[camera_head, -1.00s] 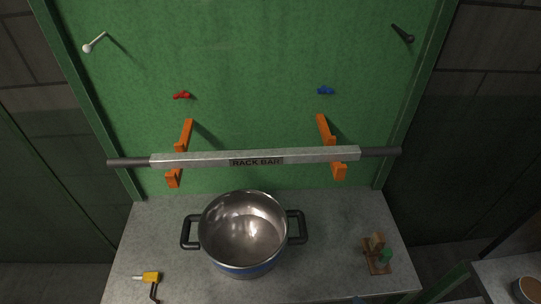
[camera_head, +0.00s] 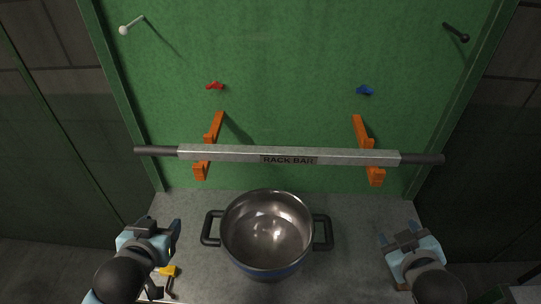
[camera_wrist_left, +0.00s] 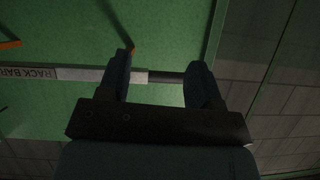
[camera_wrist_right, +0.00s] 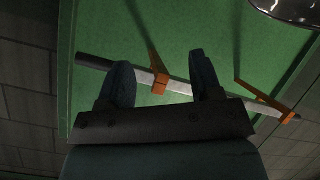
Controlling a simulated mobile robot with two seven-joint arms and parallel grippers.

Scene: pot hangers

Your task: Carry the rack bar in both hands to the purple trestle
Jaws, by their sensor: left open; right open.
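The rack bar (camera_head: 290,155), a long grey bar with dark round ends and a "RACK BAR" label, lies across two orange brackets (camera_head: 208,150) (camera_head: 366,152) on the green wall panel. My left gripper (camera_head: 150,232) is open and empty, below the bar's left end. My right gripper (camera_head: 400,235) is open and empty, below the bar's right end. The bar also shows beyond the open fingers in the left wrist view (camera_wrist_left: 138,76) and the right wrist view (camera_wrist_right: 179,87); neither gripper touches it. No purple trestle is in view.
A steel pot (camera_head: 267,235) with two dark handles stands on the grey counter (camera_head: 345,205) between my grippers. A yellow tool (camera_head: 168,271) lies near my left gripper. White (camera_head: 124,29) and black (camera_head: 464,37) pegs and small red (camera_head: 215,86) and blue (camera_head: 365,90) hooks are above the bar.

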